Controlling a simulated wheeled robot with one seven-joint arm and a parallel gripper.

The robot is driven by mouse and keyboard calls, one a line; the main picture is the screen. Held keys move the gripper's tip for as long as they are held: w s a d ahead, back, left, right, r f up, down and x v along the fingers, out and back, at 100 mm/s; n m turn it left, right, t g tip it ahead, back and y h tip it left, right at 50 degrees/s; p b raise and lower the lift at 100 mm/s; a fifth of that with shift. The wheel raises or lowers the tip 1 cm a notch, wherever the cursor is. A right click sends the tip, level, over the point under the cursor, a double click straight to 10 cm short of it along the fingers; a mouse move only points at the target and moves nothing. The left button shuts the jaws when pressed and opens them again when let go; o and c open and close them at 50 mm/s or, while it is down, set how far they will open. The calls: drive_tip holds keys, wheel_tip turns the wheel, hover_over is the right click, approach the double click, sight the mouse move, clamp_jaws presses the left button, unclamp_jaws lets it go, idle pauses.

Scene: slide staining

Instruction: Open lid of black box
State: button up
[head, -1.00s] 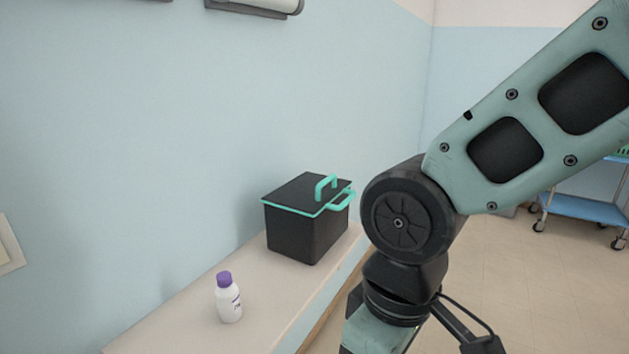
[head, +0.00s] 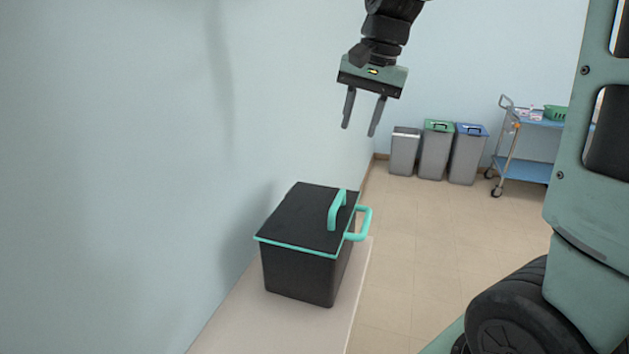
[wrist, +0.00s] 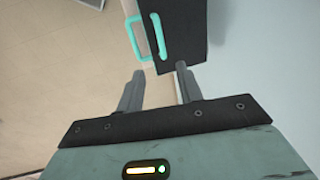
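The black box (head: 303,273) stands on the pale counter against the wall. Its black lid (head: 297,213) is closed, with a teal rim. A teal lid handle (head: 337,209) stands up near the right edge, and a second teal handle (head: 365,224) juts out on the right side. My gripper (head: 358,132) is open and empty, fingers pointing down, above and beyond the box and apart from it. In the wrist view, the box lid (wrist: 185,28) and the teal handle (wrist: 159,36) show ahead of the open fingers (wrist: 158,72).
The counter (head: 243,318) is narrow, with the wall on its left and open floor on its right. Several bins (head: 437,150) and a blue-shelved trolley (head: 524,168) stand at the back, away from the box.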

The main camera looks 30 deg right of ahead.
sight(338, 199)
drive_tip(key=w+f, duration=0.1)
drive_tip(key=f, duration=0.4)
drive_tip(key=a+f+p, duration=0.1)
drive_tip(key=f, duration=0.5)
drive_tip(key=w+a+f+p, duration=0.1)
drive_tip(key=f, duration=0.5)
drive_tip(key=shift+w, duration=0.3)
drive_tip(key=shift+r, duration=0.1)
clamp_jaws()
